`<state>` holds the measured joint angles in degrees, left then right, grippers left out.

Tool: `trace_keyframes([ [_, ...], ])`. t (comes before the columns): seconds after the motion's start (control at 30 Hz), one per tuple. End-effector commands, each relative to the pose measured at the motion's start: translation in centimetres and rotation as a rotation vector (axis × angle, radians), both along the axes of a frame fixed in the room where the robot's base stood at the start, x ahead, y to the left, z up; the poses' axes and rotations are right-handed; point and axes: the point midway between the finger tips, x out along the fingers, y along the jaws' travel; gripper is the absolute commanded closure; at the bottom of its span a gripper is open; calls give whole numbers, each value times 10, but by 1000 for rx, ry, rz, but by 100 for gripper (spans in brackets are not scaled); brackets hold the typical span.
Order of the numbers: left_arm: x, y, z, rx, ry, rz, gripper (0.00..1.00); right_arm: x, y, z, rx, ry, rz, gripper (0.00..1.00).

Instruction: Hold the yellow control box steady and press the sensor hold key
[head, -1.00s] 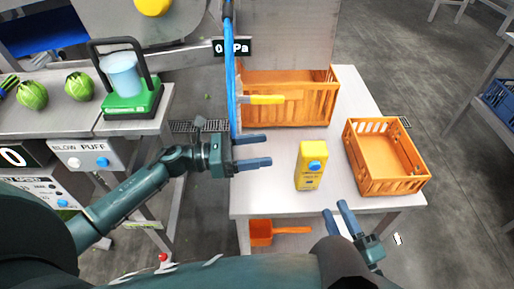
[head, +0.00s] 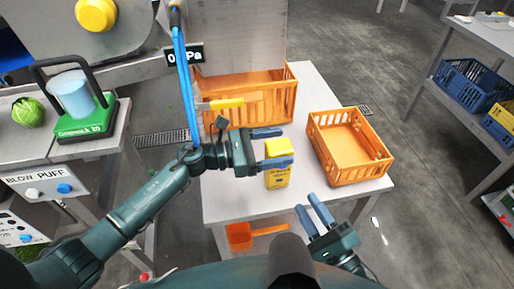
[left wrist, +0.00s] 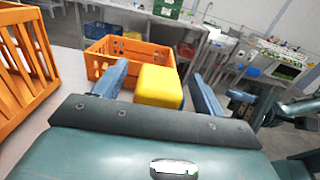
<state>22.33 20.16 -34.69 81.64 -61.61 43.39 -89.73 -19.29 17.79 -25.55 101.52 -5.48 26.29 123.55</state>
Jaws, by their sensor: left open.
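The yellow control box (head: 278,180) stands upright on the pale table, near its front edge. My left gripper (head: 274,148) is open, with its fingers around the top of the box in the head view. One finger crosses in front of the box and hides its blue button. In the left wrist view the yellow box (left wrist: 160,86) shows between the two spread fingers, with a gap on each side. My right gripper (head: 309,203) is open and empty, at the table's front edge, lower right of the box.
An orange crate (head: 248,119) stands behind the box and another orange crate (head: 350,179) to its right. A blue hose (head: 186,80) with a yellow-handled piece hangs at the left. An orange scoop (head: 240,235) lies below the table top.

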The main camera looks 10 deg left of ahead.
Motion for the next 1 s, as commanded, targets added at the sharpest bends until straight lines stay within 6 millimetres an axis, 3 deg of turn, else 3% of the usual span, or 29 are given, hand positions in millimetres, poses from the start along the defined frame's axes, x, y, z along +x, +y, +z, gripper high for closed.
trace_keyframes([
  [0.43, 3, -10, 0, 1, 0, 0, 30, 0, 0, 0, 0, 0, 0, 64],
  [1.0, 3, -9, 0, 1, 1, 0, 77, 0, 0, 0, 0, 0, 0, 64],
])
